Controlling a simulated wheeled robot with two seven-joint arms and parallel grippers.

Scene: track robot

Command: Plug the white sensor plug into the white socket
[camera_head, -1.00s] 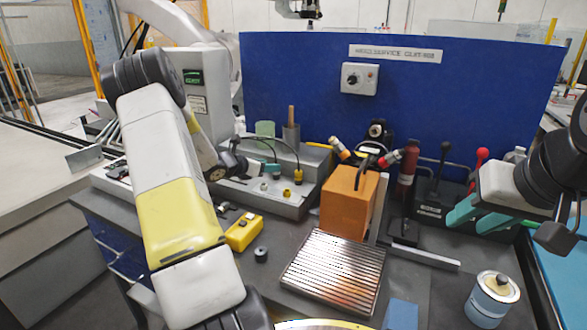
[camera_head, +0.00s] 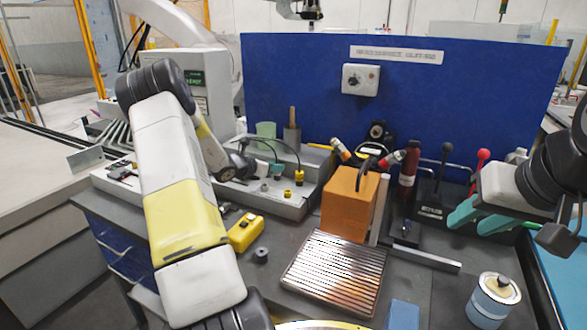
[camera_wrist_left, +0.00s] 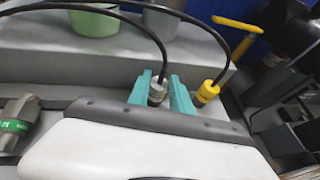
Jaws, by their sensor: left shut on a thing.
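My left gripper (camera_wrist_left: 162,88) has teal fingers shut on the white sensor plug (camera_wrist_left: 157,91), which looks pale grey; a black cable arches up from it. In the head view the left gripper (camera_head: 277,170) is small and partly hidden, above the grey fixture (camera_head: 295,210). A yellow plug (camera_wrist_left: 207,92) on its own black cable stands just right of the fingers. Small pale and yellow fittings sit on the fixture's face; I cannot tell which is the white socket. Whether the held plug touches a socket is not clear. My right gripper (camera_head: 478,217) is open and empty at the right.
An orange block (camera_head: 347,202) stands right of the fixture, behind a ribbed metal plate (camera_head: 333,273). A blue panel (camera_head: 300,80) closes the back.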

